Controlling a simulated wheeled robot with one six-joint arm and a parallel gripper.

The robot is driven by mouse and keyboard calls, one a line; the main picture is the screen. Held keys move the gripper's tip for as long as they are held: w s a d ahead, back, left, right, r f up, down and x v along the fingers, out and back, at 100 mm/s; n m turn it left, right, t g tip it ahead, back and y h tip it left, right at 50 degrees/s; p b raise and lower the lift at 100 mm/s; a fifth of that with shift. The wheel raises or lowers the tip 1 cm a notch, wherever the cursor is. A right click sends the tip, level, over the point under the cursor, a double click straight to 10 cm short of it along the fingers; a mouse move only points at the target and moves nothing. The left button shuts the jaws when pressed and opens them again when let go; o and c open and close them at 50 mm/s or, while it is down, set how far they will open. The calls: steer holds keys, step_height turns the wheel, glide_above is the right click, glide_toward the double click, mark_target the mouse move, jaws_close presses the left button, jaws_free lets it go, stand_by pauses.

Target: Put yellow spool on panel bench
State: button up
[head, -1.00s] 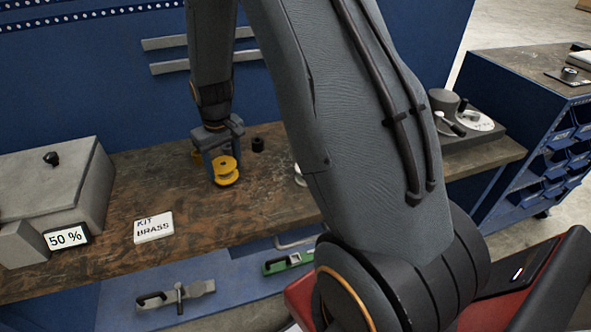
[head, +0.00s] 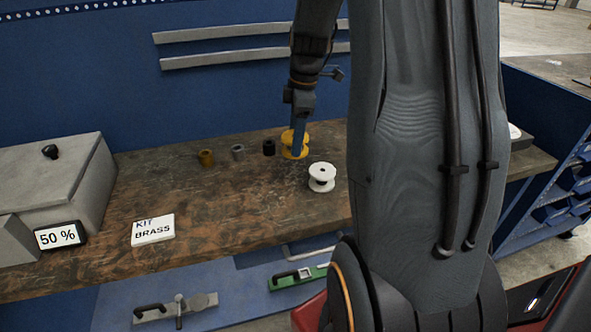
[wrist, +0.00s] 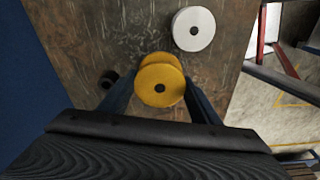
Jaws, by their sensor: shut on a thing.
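The yellow spool (head: 288,150) is held between the blue fingers of my gripper (head: 300,142), over the wooden bench top (head: 190,210) near the back panel. It is right of the black cylinder and behind the white spool in the head view. The yellow spool also shows between my fingers in the wrist view (wrist: 158,90). My gripper (wrist: 161,98) is shut on it. I cannot tell whether the spool touches the bench or hangs just above it. My arm hides the right part of the bench top.
A white spool (head: 321,178) stands close in front. A black cylinder (head: 269,147), a grey one (head: 238,152) and a brass one (head: 206,158) stand in a row to the left. A "KIT BRASS" sign (head: 153,230) and a grey box (head: 50,180) are further left. The bench's middle is clear.

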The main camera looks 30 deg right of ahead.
step_height(320, 180, down, 8)
steer(key=shift+f+p, duration=0.1)
steer(key=shift+p, duration=0.7)
steer(key=shift+f, duration=0.1)
steer(key=o, duration=1.2)
steer(key=shift+c, duration=0.2)
